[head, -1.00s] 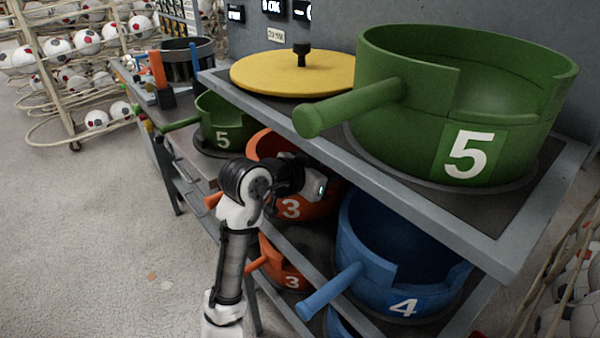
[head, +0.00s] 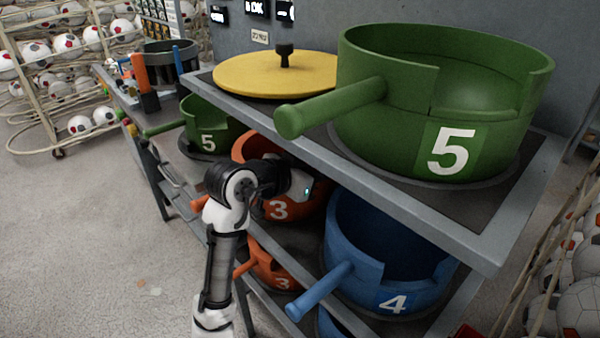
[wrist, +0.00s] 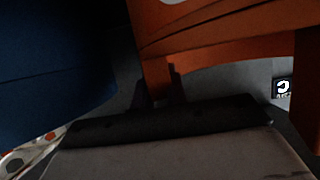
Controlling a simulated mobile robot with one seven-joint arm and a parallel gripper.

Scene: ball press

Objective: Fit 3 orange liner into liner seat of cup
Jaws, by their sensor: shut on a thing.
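My gripper (wrist: 162,90) is in front of the middle shelf; my wrist hides its fingers in the head view. In the wrist view its dark fingers meet an orange part, the 3 orange liner (wrist: 157,70), and are shut on it. A large orange piece marked 3 (head: 262,146) stands on the middle shelf, partly behind my wrist. A smaller orange piece marked 3 (head: 268,268) with a handle sits on the shelf below. I cannot tell from the head view which is cup and which is liner, and the seat is hidden.
A blue vessel marked 4 (head: 392,268) stands close to the right of my gripper. The top shelf (head: 440,225) overhangs it, with a big green vessel marked 5 (head: 440,110) and a yellow lid (head: 260,76). A smaller green 5 (head: 208,130) is at left.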

